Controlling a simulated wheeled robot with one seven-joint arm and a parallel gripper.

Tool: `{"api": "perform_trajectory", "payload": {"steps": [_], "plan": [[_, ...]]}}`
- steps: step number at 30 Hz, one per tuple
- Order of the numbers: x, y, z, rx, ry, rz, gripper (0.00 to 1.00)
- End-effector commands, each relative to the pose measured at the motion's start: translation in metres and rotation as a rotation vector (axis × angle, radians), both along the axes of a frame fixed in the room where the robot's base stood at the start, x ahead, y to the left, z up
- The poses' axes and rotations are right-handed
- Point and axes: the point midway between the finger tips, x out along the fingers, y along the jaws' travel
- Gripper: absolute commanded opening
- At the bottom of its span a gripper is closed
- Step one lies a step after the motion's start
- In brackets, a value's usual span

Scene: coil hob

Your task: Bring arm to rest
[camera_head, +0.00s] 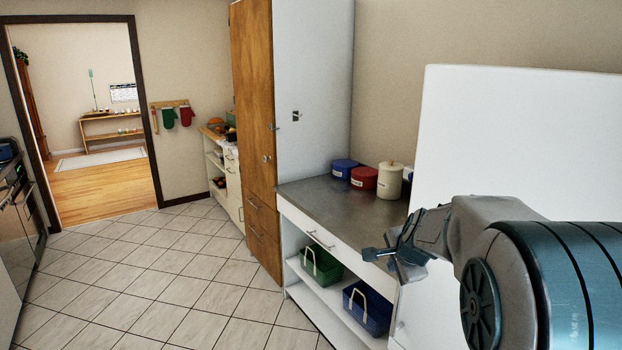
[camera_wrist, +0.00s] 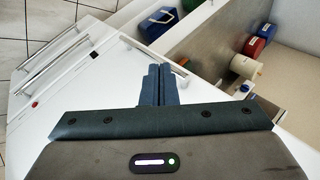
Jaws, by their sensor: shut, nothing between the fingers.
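My gripper (camera_head: 378,256) is at the right of the head view, at the end of my bent arm, in front of a counter and a tall white panel. In the wrist view my gripper (camera_wrist: 158,72) shows its two dark fingers together at the centre, shut and empty. Behind the fingers in the wrist view is a white surface (camera_wrist: 85,85) with bar handles on its left. No object touches the fingers in either view.
The grey counter (camera_head: 340,208) carries blue, red and cream canisters (camera_head: 390,181). A green basket (camera_head: 321,267) and a blue basket (camera_head: 367,308) sit on the shelf below. The tall white panel (camera_head: 500,130) stands behind my arm. The tiled floor (camera_head: 150,280) at left is clear.

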Motion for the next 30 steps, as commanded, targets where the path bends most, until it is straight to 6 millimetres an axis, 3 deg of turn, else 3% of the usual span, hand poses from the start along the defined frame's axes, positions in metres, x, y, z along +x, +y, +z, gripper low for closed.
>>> {"api": "perform_trajectory", "payload": {"steps": [1,9,15,18,24,30], "plan": [[-0.022,0.007,0.003,-0.026,0.015,0.082,0.00],[-0.136,0.042,0.004,-0.255,0.102,0.562,0.00],[-0.219,0.054,-0.009,-0.470,0.171,0.894,0.00],[-0.251,0.055,-0.016,-0.565,0.210,1.021,0.00],[-0.285,0.052,-0.027,-0.672,0.265,1.159,0.00],[-0.288,0.052,-0.028,-0.683,0.273,1.175,0.00]]}}
